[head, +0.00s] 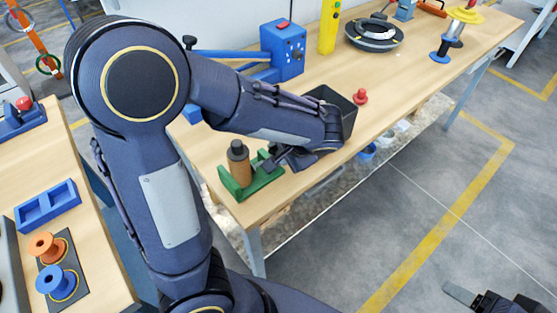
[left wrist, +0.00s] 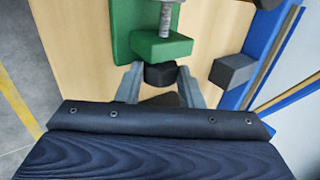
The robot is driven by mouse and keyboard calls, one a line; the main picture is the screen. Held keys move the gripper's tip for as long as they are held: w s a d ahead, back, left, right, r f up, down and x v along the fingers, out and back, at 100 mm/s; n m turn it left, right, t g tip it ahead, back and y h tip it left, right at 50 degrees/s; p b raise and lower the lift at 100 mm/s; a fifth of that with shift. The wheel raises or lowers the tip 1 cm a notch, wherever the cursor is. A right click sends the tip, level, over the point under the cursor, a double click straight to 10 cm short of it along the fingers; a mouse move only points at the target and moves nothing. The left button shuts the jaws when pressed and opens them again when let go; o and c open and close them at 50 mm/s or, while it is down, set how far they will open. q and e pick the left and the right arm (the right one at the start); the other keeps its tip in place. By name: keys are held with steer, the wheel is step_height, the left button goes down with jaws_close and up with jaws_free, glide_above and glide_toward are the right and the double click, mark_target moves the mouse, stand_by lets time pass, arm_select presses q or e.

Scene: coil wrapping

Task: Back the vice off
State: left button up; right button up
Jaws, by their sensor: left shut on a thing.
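The green vice (head: 240,190) stands near the front edge of the wooden bench, and a brown cylinder with a dark top (head: 238,165) stands upright at it. In the left wrist view, the vice's green block (left wrist: 162,48) carries a metal screw (left wrist: 166,18). A dark knob (left wrist: 160,76) sits at the near side of the green block. My left gripper (head: 268,160) is at the right end of the vice, its two fingers (left wrist: 159,80) shut on the knob from both sides. My right gripper (head: 465,297) shows partly at the lower right, away from the bench; its opening is unclear.
A dark open bin (head: 335,105) and a red knobbed piece (head: 360,97) are right of my left forearm. A blue machine (head: 284,50) stands behind. A black ring-shaped coil (head: 374,34) lies farther along the bench. Orange and blue spools (head: 55,284) sit on the left table.

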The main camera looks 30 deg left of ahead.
arm_select(q)
steer(key=shift+s, duration=0.1)
steer(key=o, duration=0.6)
steer(key=shift+a, duration=0.1)
steer(key=shift+r+p, duration=0.2)
steer(key=shift+p, duration=0.35)
steer(key=h+p, duration=0.1)
steer(key=g+h+p, duration=0.1)
steer(key=p, duration=0.1)
steer(key=shift+a+r, duration=0.3)
steer(key=shift+r, duration=0.1)
steer(key=shift+f+h+p, duration=0.15)
steer(key=shift+h+p, duration=0.25)
steer(key=shift+w+f, duration=0.15)
steer(key=shift+w, duration=0.05)
steer(key=shift+f, duration=0.15)
steer(key=h+p, duration=0.1)
steer(key=p, duration=0.1)
steer(key=r+g+h+p, duration=0.1)
steer(key=p, duration=0.1)
steer(key=shift+w+a, duration=0.1)
steer(key=shift+a, duration=0.25)
steer(key=shift+f+g+h+p, duration=0.35)
steer(key=shift+h+p, duration=0.1)
steer(key=shift+h, duration=0.35)
steer(key=shift+f, duration=0.1)
